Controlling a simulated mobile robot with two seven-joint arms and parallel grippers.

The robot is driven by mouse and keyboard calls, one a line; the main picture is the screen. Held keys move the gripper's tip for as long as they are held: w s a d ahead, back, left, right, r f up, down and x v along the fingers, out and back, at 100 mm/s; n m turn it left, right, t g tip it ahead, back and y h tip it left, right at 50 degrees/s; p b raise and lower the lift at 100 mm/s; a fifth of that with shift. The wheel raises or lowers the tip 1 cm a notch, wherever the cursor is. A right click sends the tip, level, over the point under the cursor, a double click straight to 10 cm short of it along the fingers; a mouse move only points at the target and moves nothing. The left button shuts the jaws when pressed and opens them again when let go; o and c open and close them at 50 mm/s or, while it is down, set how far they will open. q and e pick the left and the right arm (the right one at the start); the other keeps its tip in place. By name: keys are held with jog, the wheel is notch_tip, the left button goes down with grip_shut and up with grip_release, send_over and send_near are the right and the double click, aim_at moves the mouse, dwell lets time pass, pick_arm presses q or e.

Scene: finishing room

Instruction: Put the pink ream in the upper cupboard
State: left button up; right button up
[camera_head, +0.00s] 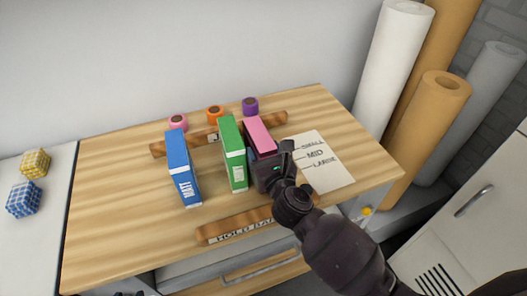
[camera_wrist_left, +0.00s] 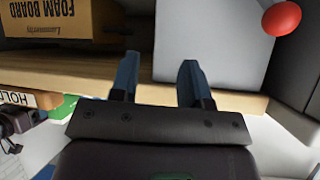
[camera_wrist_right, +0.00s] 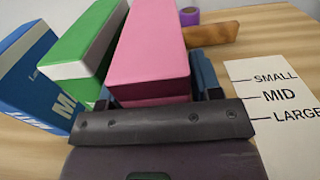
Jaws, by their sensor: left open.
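The pink ream (camera_head: 260,135) stands on the wooden table, rightmost of three upright reams. My right gripper (camera_head: 268,165) is at its near end. In the right wrist view the pink ream (camera_wrist_right: 150,50) lies between the fingers of my right gripper (camera_wrist_right: 158,90), one finger on each side, with no clear gap; whether they press on it I cannot tell. My left gripper (camera_wrist_left: 158,80) is open and empty, its fingers in front of a wooden edge. It does not show clearly in the head view. I cannot make out the upper cupboard in any view.
Green (camera_head: 232,153) and blue (camera_head: 182,167) reams stand left of the pink one. A size card (camera_head: 325,170) lies right of it, a wooden hold bar (camera_head: 233,224) in front. Tape rolls stand behind. A foam board box (camera_wrist_left: 60,20) shows beyond my left gripper.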

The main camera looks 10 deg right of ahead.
jog(key=shift+s+r, duration=0.15)
jog(key=s, duration=0.3)
jog(key=s+d, duration=0.1)
jog(key=s, duration=0.3)
jog(key=s+d, duration=0.1)
jog(key=s, duration=0.3)
jog(key=shift+s+d, duration=0.15)
jog(key=shift+s, duration=0.1)
